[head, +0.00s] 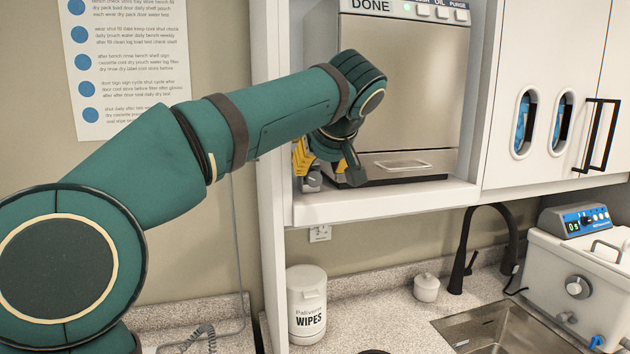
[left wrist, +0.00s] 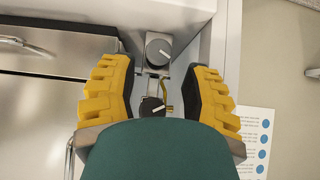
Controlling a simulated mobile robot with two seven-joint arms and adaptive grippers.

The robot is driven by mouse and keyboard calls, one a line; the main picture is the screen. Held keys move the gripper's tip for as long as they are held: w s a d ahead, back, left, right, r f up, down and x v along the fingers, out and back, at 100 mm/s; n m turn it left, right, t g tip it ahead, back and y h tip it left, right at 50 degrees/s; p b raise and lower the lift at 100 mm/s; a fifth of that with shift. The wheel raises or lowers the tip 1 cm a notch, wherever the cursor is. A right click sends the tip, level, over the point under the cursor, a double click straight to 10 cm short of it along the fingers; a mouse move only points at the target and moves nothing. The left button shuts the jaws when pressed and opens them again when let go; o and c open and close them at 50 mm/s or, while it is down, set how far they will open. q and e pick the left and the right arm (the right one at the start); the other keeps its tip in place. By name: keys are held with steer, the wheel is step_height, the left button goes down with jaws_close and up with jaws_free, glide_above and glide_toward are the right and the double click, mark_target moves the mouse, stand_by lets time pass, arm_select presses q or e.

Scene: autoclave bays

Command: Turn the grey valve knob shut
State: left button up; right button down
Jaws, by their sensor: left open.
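The grey valve knob (left wrist: 158,52) is round with a white pointer line and shows between and just beyond my fingertips in the left wrist view. In the head view a small grey part of the valve (head: 312,180) shows below my fingers at the left of the steriliser bay. A darker knob (left wrist: 152,107) with a white line sits nearer the wrist, partly hidden by my green gripper body. My left gripper (left wrist: 161,66) is open, its yellow fingers on either side of the grey knob and apart from it. It also shows in the head view (head: 325,165). My right gripper is not in view.
The steel autoclave (head: 405,95) reads DONE and stands right beside the valve, on a white shelf (head: 385,202). The bay's white side wall is close on the left. Below are a wipes tub (head: 307,305), a black tap (head: 463,255) and a sink (head: 510,335).

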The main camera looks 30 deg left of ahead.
mark_target(315, 179)
arm_select(q)
steer(key=x, duration=0.5)
steer(key=shift+w, duration=0.1)
steer(key=shift+c, duration=0.4)
